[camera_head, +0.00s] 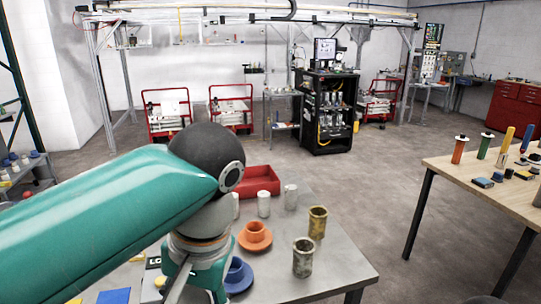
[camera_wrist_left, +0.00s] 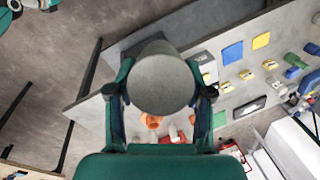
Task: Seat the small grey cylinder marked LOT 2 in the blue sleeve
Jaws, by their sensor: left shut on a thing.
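My left gripper (camera_wrist_left: 158,92) is shut on a grey cylinder (camera_wrist_left: 161,80), which I see nearly end-on in the left wrist view; no LOT 2 mark is readable. In the head view the same gripper is low at the bottom left, over the near edge of the grey table (camera_head: 335,262), and its fingertips and held cylinder are hidden or cut off. The blue sleeve (camera_head: 238,274) stands on that table just right of the gripper, partly covered by it. In the left wrist view I cannot make out the blue sleeve. My right gripper is not in view.
An orange sleeve (camera_head: 255,236) stands behind the blue one. Pale cylinders (camera_head: 263,204) and a red tray (camera_head: 259,179) are further back; two brass-coloured cups (camera_head: 317,221) (camera_head: 303,258) stand to the right. A blue block (camera_head: 114,296) lies at left. The table's right front is clear.

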